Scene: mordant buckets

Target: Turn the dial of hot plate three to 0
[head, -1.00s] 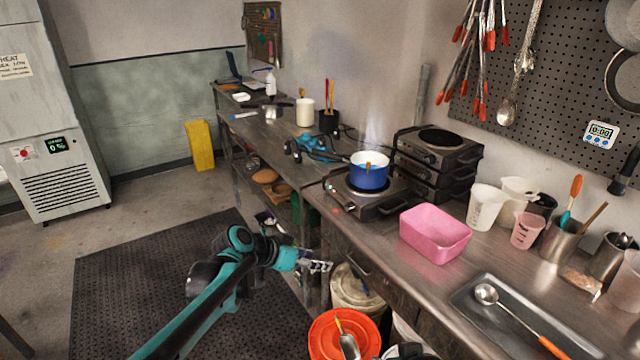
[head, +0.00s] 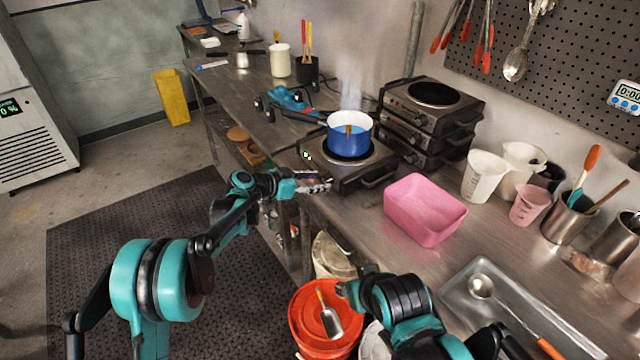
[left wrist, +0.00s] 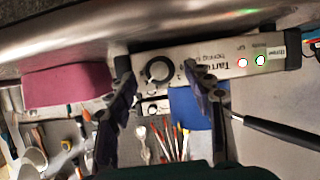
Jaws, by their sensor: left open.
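A hot plate (head: 340,176) with a blue pot (head: 344,142) on top stands at the counter's front edge. Steam rises above the pot. Its number is not readable. In the left wrist view its front panel (left wrist: 225,66) shows a round dark dial (left wrist: 158,70), a red light and a green light. The dial's setting is too small to read. My left gripper (head: 325,183) is open in front of the panel; in the left wrist view its fingers (left wrist: 157,78) lie on both sides of the dial, contact unclear. My right arm is at the bottom; its gripper (head: 346,289) is not clear.
A stack of hot plates (head: 428,122) stands behind right. A pink tub (head: 424,210) is right of the front hot plate. Measuring jugs (head: 486,176) and a metal tray (head: 462,290) are farther right. An orange bucket (head: 310,335) is below the counter edge.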

